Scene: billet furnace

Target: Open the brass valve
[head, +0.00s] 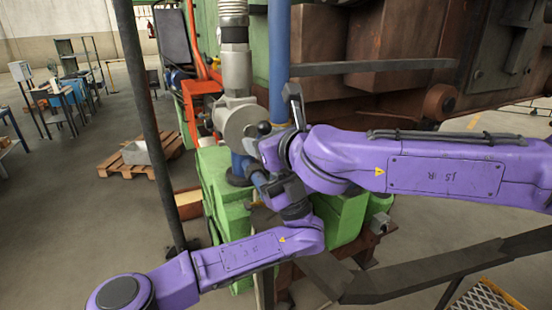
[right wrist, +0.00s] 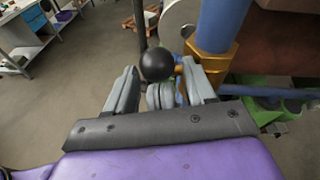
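The brass valve shows in the right wrist view as a gold-coloured fitting (right wrist: 213,62) at the foot of a blue pipe. A black ball knob (right wrist: 157,64) is beside it, and it also shows in the head view (head: 263,128). I cannot see clearly how the knob joins the valve. My right gripper (right wrist: 160,82) is open, its fingers apart, with the knob between or just beyond the fingertips. Grey ribbed parts I cannot identify lie between the fingers. My left gripper (head: 272,184) is low, below the right wrist; its fingers are mostly hidden. The brass body is hidden in the head view.
A blue vertical pipe (head: 279,60), a grey round-bodied fitting (head: 238,118) and a dark post (head: 150,125) stand close to my arms. Green machinery (head: 222,190) lies below. A wooden pallet (head: 140,155) and open floor are at the left.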

